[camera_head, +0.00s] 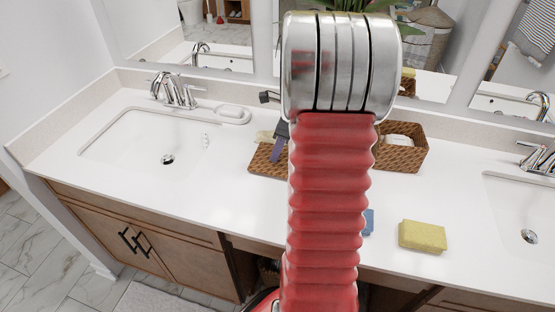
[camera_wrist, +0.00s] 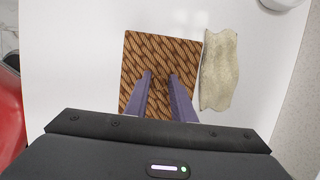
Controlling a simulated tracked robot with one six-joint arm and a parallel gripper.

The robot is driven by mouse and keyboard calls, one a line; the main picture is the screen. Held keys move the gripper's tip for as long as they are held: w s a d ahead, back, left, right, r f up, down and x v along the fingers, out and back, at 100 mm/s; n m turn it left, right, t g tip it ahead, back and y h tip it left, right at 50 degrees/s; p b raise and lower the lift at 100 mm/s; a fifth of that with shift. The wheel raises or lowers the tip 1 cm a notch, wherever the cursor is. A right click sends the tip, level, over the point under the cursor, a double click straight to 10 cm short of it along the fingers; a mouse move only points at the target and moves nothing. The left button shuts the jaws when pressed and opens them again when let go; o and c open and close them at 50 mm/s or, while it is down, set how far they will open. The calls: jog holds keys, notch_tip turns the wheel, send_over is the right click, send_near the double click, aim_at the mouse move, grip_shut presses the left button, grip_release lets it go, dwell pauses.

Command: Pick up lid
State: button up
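A brown woven wicker lid (camera_wrist: 134,56) lies flat on the white counter, below my gripper (camera_wrist: 160,76) in the wrist view. The two purple fingers stand apart, with wicker showing between them. Their tips are over the lid; I cannot tell whether they touch it. In the head view, part of the lid (camera_head: 264,160) shows left of my red arm, which hides the rest. One purple finger (camera_head: 279,142) shows above it there.
A beige, wavy-edged object (camera_wrist: 218,70) lies right beside the lid in the wrist view. A wicker basket (camera_head: 405,159), yellow sponge (camera_head: 422,236) and blue item (camera_head: 369,222) are right of my arm. A sink (camera_head: 150,135) and soap dish (camera_head: 232,114) are left.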

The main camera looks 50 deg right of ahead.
grip_shut()
jog(key=shift+r, duration=0.15)
notch_tip(320, 180, up, 10)
dwell(0.6)
dwell(0.5)
